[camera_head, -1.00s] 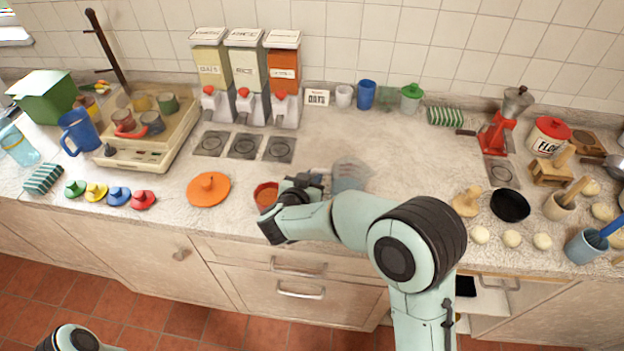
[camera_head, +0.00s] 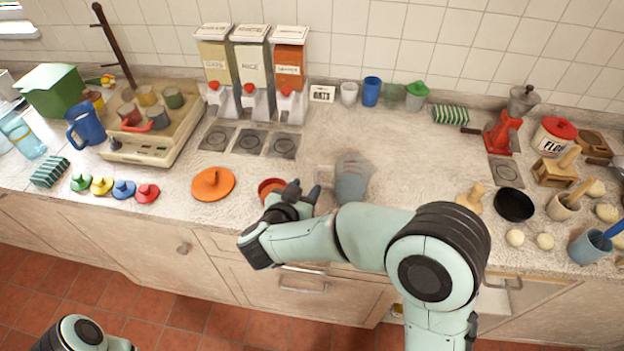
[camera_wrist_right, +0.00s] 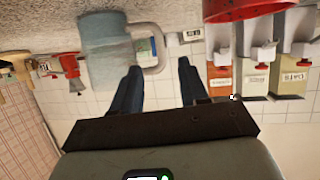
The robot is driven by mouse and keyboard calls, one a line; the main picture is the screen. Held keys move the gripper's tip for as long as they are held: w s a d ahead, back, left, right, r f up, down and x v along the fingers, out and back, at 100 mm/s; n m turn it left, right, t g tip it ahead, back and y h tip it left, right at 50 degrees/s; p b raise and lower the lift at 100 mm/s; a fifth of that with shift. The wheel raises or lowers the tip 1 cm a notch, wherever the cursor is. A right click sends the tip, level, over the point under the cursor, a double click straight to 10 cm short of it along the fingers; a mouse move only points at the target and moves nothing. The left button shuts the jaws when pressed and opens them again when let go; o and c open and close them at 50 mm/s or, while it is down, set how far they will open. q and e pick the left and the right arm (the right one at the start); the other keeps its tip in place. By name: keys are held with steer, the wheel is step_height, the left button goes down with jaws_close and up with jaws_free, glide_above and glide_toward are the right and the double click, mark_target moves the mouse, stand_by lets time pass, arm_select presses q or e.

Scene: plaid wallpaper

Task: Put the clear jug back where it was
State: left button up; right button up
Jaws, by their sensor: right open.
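The clear jug (camera_head: 352,182), greyish and see-through, stands upright on the counter right of the middle, its handle to the left. In the right wrist view the jug (camera_wrist_right: 103,45) shows upside down at upper left, its handle in front of the gap between my fingers. My right gripper (camera_head: 306,190) is open and empty, just left of the handle. Its two dark fingers show in the right wrist view (camera_wrist_right: 158,75), and I see no grip on the handle. Part of my left arm shows at the lower left; its gripper is out of view.
A red container (camera_head: 270,188) stands close beside my right gripper, with an orange lid (camera_head: 213,184) farther left. Three dispensers (camera_head: 250,75) stand behind. A blue cup (camera_head: 371,92) and other cups line the wall. A black bowl (camera_head: 513,204) stands right; the counter behind the jug is clear.

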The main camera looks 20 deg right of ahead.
steer(key=v, duration=0.3)
steer(key=shift+s+a+r, duration=0.1)
steer(key=shift+s+a, duration=0.1)
steer(key=shift+s, duration=0.05)
stand_by(0.4)
